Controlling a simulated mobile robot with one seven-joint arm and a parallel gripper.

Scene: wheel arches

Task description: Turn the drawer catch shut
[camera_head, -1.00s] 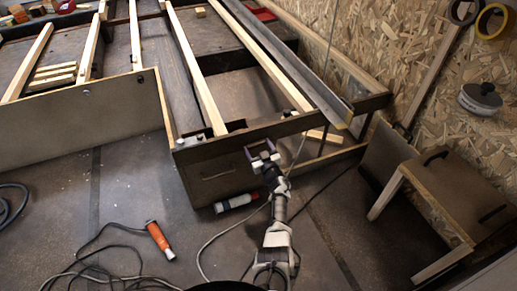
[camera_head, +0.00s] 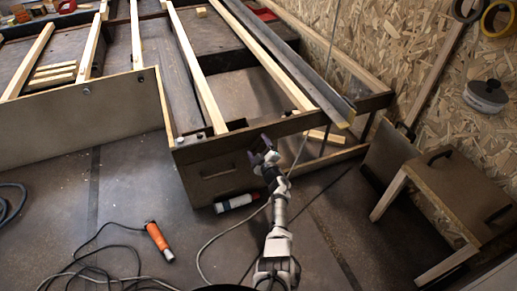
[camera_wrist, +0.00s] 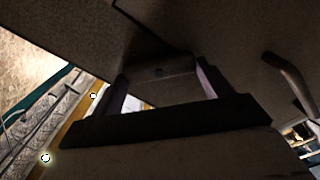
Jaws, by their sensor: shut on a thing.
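The wooden drawer (camera_head: 218,178) is at the front end of the bed frame, with its front facing me. Its handle (camera_wrist: 290,82) shows dark at the right in the wrist view. My gripper (camera_head: 264,150) is at the upper right of the drawer front, just under the top rail. In the wrist view my gripper (camera_wrist: 165,82) has a finger on each side of the small dark drawer catch (camera_wrist: 162,70) and is shut on it. The catch is hidden behind my gripper in the head view, and its exact angle is hard to tell in the dark.
An orange tool (camera_head: 159,241) with a cable lies at the lower left. A wooden cabinet piece (camera_head: 450,190) stands at the right.

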